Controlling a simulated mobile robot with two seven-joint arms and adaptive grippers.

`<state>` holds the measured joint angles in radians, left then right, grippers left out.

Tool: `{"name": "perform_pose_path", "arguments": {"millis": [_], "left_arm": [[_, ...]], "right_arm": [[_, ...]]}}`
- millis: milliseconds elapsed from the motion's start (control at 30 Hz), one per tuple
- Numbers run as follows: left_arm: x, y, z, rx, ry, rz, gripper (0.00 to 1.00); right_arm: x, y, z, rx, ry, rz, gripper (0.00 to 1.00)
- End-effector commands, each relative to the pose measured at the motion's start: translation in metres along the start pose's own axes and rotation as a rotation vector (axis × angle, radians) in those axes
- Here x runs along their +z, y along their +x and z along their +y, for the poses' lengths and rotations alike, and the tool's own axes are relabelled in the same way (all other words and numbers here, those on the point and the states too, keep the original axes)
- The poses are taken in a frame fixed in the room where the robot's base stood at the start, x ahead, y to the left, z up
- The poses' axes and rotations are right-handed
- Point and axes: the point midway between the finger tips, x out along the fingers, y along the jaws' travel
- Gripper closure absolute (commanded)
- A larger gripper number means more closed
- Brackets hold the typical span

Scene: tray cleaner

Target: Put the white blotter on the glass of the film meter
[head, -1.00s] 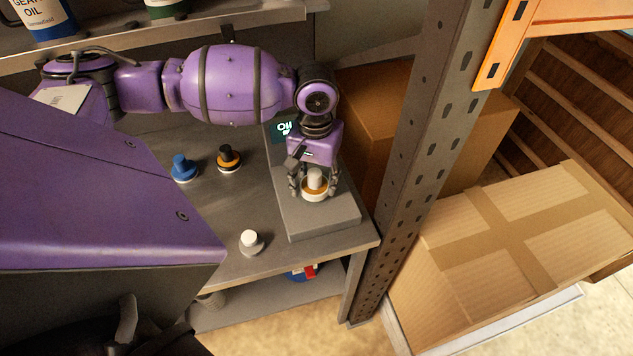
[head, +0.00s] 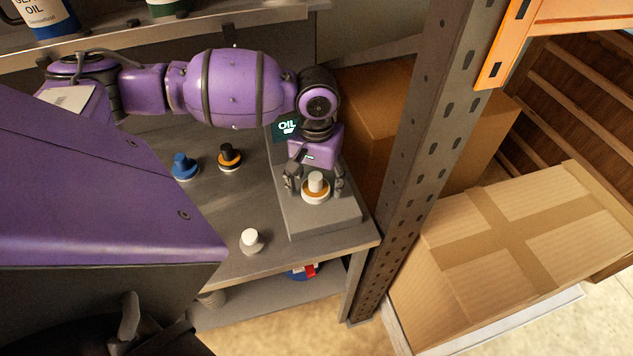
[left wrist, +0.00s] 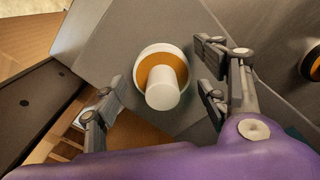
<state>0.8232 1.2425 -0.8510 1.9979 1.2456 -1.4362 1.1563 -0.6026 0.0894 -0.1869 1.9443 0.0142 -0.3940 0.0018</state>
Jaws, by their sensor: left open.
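The film meter (head: 300,222) is a grey box at the right end of the bench, with a lit display (head: 287,127) reading "OIL" at its back. A white-knobbed piece (head: 316,181) stands on it, over an orange disc with a white rim; the left wrist view also shows this knob (left wrist: 163,95). My left gripper (head: 315,188) is open, its fingers on either side of the knob and apart from it. A second white-knobbed piece (head: 250,240) with a grey-white base stands near the bench's front edge. Glass beneath the piece cannot be made out. My right gripper is not in view.
A blue-knobbed piece (head: 184,166) and a black one with an orange collar (head: 229,157) stand on the bench left of the meter. A metal shelf post (head: 412,150) and cardboard boxes (head: 520,235) are to the right. The bench between the pieces is clear.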

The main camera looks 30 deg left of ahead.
Motion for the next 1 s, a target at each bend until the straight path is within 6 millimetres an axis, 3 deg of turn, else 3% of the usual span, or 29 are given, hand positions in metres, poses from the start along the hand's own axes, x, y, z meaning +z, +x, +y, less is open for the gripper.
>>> {"name": "perform_pose_path", "arguments": {"millis": [167,400,600,1000], "left_arm": [[-0.002,-0.027,0.000,0.001,-0.001,0.006,0.33],[-0.002,-0.081,0.000,0.001,-0.002,0.006,0.33],[-0.001,-0.110,0.000,0.001,-0.001,0.003,0.33],[0.000,-0.120,0.000,0.000,-0.001,-0.001,0.33]], "right_arm": [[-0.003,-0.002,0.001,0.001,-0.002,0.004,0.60],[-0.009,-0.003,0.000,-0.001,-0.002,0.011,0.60],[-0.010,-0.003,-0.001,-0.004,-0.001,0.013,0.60],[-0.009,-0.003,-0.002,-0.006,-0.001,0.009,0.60]]}}
